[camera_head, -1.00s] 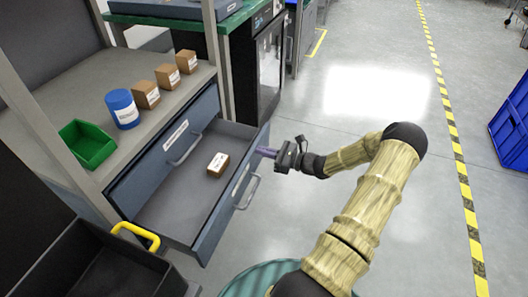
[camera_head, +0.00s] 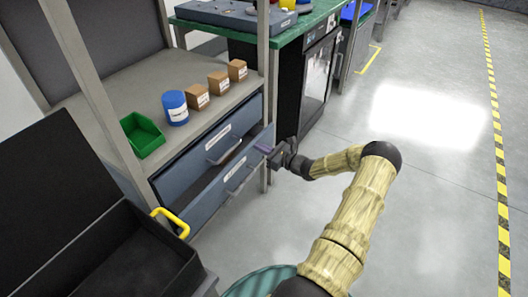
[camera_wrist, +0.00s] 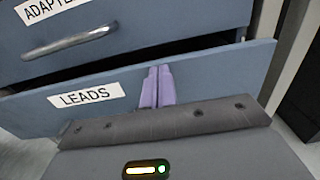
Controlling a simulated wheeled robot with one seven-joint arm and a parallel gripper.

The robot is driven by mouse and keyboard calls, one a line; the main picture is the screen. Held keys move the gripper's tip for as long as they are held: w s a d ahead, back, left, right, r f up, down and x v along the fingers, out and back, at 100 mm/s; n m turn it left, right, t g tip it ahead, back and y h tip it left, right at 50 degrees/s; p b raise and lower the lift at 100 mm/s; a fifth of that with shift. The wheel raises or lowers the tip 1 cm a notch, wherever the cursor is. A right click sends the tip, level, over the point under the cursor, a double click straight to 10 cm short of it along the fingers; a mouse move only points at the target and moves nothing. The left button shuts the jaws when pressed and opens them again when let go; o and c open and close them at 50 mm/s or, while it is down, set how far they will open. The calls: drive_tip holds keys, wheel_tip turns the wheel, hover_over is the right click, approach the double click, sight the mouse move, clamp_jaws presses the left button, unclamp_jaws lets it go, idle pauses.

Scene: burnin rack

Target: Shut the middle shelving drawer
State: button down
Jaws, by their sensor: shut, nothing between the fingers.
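My gripper (camera_head: 266,149) is shut and empty, at the far right end of the drawer front. Its purple fingertips (camera_wrist: 157,86) are together and appear against the front's face, right of the label.
The upper drawer (camera_head: 212,143), labelled ADAPTE…, is shut. The shelf holds a green bin (camera_head: 141,137), a blue tub (camera_head: 175,108) and small brown boxes (camera_head: 218,83). A black crate with a yellow handle (camera_head: 171,222) stands at the left front. Floor at right is clear.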

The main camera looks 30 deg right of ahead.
drive_tip(key=shift+x, duration=1)
drive_tip(key=p+v, duration=0.3)
drive_tip(key=v, duration=1.1)
drive_tip(key=shift+p, duration=0.35)
